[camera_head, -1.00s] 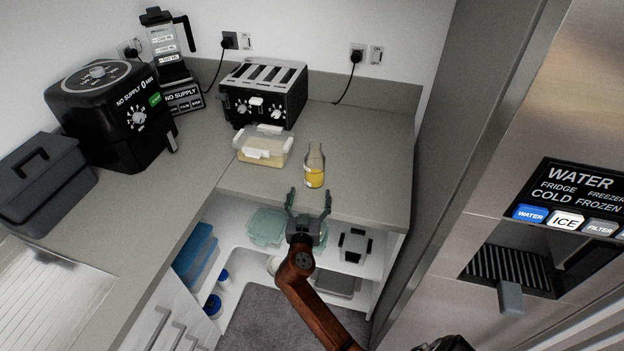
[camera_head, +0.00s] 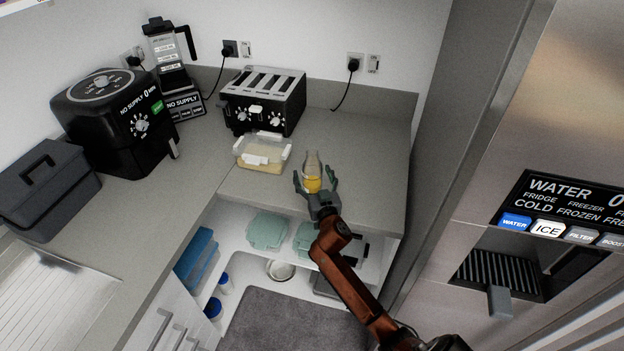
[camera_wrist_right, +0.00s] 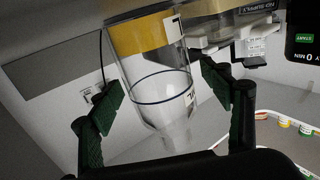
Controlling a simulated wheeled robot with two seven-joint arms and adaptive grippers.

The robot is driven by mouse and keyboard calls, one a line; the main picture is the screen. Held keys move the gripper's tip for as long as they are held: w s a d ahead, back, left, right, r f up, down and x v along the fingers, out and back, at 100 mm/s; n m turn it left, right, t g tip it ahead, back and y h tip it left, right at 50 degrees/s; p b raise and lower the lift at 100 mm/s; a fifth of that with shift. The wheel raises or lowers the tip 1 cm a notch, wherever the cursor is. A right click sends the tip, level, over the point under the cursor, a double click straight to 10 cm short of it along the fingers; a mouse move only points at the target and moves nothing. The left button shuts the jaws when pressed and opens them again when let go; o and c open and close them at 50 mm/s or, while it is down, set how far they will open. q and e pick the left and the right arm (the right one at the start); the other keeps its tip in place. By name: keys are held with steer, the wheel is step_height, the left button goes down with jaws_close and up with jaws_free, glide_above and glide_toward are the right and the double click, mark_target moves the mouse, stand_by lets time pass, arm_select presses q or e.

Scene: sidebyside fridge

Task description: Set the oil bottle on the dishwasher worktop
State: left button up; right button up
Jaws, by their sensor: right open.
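The oil bottle (camera_head: 312,168) is clear, with yellow oil low inside and a narrower neck. It stands upright on the grey worktop (camera_head: 370,160) near its front edge. My right gripper (camera_head: 314,180) reaches in from the front, with its open fingers on either side of the bottle. In the right wrist view the bottle (camera_wrist_right: 160,95) appears upside down between the two green finger pads, with gaps visible beside it. My left gripper is not in view. I cannot tell which stretch of worktop is over the dishwasher.
A lidded food box (camera_head: 262,152) stands just left of the bottle. Behind are a toaster (camera_head: 262,102) and a blender (camera_head: 172,65). An air fryer (camera_head: 118,120) and a grey box (camera_head: 45,190) stand left. Open shelves lie below; the fridge (camera_head: 530,180) is right. Worktop right of the bottle is clear.

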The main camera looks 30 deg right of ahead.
steer(key=shift+w+d, duration=0.15)
steer(key=shift+w, duration=0.3)
steer(key=shift+r, duration=0.1)
steer(key=c, duration=1.8)
steer(key=shift+r, duration=0.1)
